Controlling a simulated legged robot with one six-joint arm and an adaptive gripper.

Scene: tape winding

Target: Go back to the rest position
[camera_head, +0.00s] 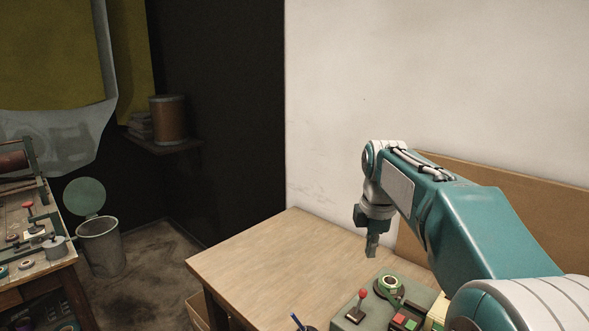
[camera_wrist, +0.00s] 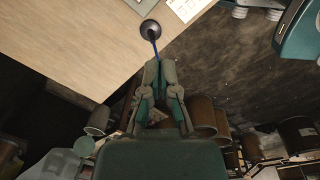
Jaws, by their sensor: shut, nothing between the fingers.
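My gripper (camera_head: 371,245) hangs from my raised arm above the wooden table (camera_head: 262,255), pointing down, and is shut with nothing held. In the wrist view my gripper (camera_wrist: 160,70) is seen from behind, its fingertips together near the table edge. The device has a red-knobbed lever (camera_head: 362,296) and red and green buttons (camera_head: 404,321). Its right part is hidden by my arm.
A dark pen cup (camera_wrist: 150,29) with a blue pen stands near the table edge. A brown board (camera_head: 520,190) leans on the white wall behind my arm. A cluttered workbench (camera_head: 28,230) and an open bin (camera_head: 101,248) stand at the left. The table's left part is clear.

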